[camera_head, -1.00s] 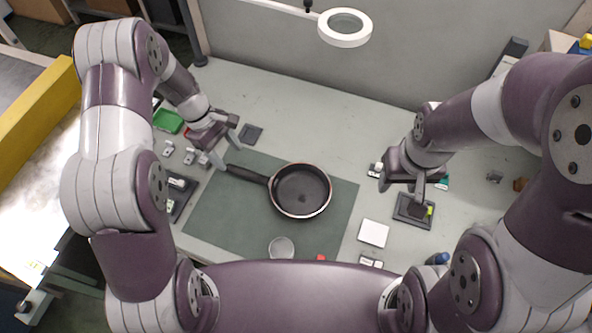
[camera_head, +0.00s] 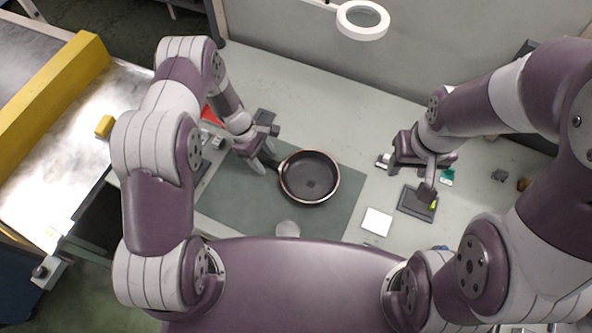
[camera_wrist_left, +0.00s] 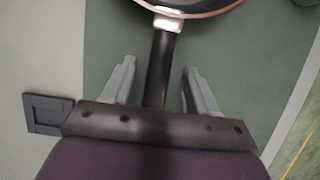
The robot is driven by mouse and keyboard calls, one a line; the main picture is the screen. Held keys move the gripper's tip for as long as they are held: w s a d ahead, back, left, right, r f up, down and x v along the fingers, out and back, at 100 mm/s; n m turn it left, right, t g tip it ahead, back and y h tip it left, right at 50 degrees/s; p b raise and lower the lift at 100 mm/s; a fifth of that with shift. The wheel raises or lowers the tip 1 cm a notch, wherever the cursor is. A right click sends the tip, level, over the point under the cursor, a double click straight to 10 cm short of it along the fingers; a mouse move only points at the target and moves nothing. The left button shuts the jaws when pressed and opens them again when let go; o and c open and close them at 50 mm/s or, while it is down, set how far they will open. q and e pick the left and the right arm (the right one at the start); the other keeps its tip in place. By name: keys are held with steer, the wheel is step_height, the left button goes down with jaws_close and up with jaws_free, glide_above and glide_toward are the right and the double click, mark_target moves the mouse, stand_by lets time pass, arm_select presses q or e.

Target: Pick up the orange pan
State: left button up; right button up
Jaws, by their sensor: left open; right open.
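The pan (camera_head: 309,177) lies on the dark green mat (camera_head: 228,205) on the table. It has a dark inside and a thin orange-brown rim, and its handle points left toward my left gripper. My left gripper (camera_head: 266,163) is open at the handle. In the left wrist view, the black handle (camera_wrist_left: 160,68) runs between the two spread fingers of my left gripper (camera_wrist_left: 155,85), with a gap on each side. The pan body is partly cut off at the top there. My right gripper (camera_head: 424,178) is open over a small dark tray (camera_head: 414,204), right of the mat, away from the pan.
A white square (camera_head: 377,221) lies right of the mat, and a round clear dish (camera_head: 287,229) is at its front edge. A ring lamp (camera_head: 362,20) hangs at the back. A conveyor with a yellow rail (camera_head: 50,90) is at the left, with a small yellow block (camera_head: 104,126) on it.

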arm_select(q)
steer(key=shift+d, duration=0.15)
jaws_close()
steer(key=shift+w+r, duration=0.1)
steer(key=shift+r, duration=0.05)
